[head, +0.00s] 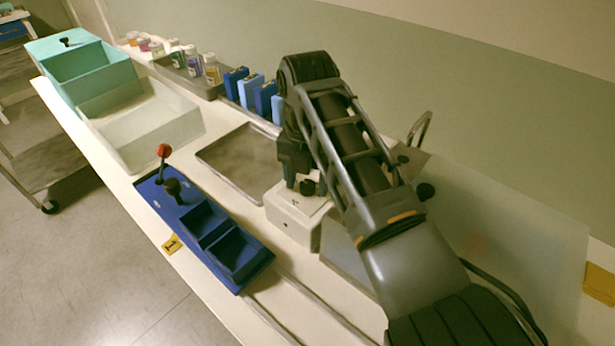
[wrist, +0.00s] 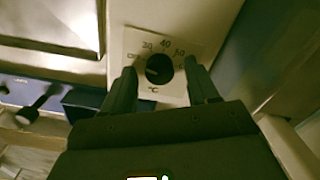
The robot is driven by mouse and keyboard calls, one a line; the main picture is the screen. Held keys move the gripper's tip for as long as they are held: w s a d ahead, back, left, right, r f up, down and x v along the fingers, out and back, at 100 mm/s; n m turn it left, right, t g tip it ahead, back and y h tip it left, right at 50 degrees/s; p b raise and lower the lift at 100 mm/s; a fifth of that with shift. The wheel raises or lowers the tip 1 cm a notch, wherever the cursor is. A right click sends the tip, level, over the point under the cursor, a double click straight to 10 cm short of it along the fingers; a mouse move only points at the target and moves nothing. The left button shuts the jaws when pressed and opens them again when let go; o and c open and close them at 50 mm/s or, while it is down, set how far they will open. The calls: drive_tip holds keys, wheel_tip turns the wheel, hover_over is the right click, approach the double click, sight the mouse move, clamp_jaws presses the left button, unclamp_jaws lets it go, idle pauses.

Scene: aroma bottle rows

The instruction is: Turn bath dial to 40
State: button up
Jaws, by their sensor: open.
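In the head view the dial (head: 308,187) is a dark knob on top of a white box (head: 292,226). My gripper (head: 305,182) points down over the box, open and holding nothing. It also shows in the wrist view (wrist: 160,75).
A shallow metal tray (head: 211,156) lies left of the box. A blue holder (head: 158,205) with a red-knobbed lever (head: 163,152) stands in front. Small bottles (head: 193,62), blue packs (head: 251,90) and teal (head: 50,48) and white bins (head: 190,122) line the back and left.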

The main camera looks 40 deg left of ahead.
drive_tip(key=c, duration=1)
drive_tip(key=shift+c, duration=0.2)
drive_tip(key=m+p, duration=0.1)
drive_tip(key=m, duration=0.2)
drive_tip(key=shift+r+p, duration=0.1)
drive_tip(key=shift+p, duration=0.2)
drive_tip(key=m+p, duration=0.1)
drive_tip(key=m, duration=0.3)
drive_tip(key=shift+m+p, duration=0.3)
drive_tip(key=shift+p, duration=0.05)
drive_tip(key=m+p, duration=0.1)
drive_tip(key=m, duration=0.3)
drive_tip(key=shift+a+m+p, duration=0.1)
drive_tip(key=shift+m+p, duration=0.4)
drive_tip(key=shift+m, duration=1.5)
